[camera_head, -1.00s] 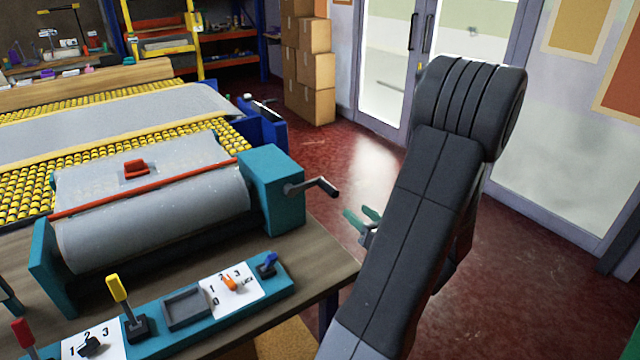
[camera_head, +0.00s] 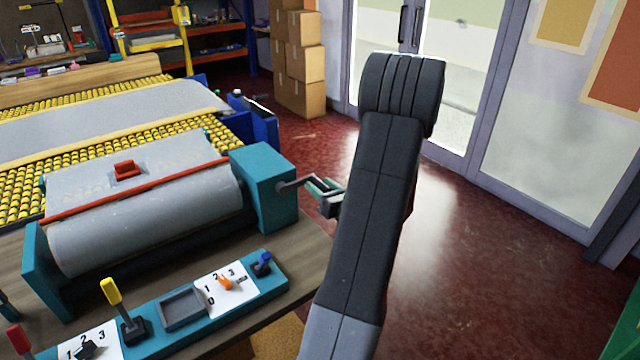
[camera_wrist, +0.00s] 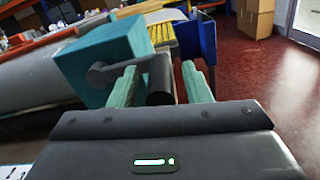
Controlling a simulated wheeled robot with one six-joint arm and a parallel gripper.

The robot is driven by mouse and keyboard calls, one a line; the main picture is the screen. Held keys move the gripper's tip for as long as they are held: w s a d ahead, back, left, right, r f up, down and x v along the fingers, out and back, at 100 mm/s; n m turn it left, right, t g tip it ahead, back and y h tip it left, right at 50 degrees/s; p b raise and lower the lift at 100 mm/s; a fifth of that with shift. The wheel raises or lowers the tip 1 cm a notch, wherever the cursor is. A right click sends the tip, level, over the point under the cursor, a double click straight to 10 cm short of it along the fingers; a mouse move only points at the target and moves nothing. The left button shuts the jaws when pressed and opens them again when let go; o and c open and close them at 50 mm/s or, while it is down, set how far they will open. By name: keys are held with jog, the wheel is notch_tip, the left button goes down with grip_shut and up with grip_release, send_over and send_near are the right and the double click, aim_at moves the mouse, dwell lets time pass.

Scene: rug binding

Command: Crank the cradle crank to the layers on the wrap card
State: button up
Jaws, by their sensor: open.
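The cradle crank (camera_head: 288,186) sticks out from the teal box (camera_head: 265,185) at the right end of the grey roll (camera_head: 150,220). In the wrist view its dark handle (camera_wrist: 160,80) stands between the two green fingers of my gripper (camera_wrist: 162,86), nearer the left finger. My gripper (camera_head: 324,187) is open around the handle; I cannot tell whether a finger touches it. Two white number cards lie on the teal strip: one (camera_head: 212,296) with an orange pointer (camera_head: 224,282), one (camera_head: 106,335) with a black knob (camera_head: 86,347). I cannot tell which is the wrap card.
A yellow lever (camera_head: 112,292), a red lever (camera_head: 22,335), a blue switch (camera_head: 263,260) and a grey tray (camera_head: 182,308) sit along the strip. Blue bins (camera_head: 260,125) stand behind the teal box. Open red floor (camera_head: 480,250) lies to the right.

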jog(key=shift+w+a, duration=0.25)
jog(key=shift+w, duration=0.15)
jog(key=shift+c, duration=0.2)
grip_shut()
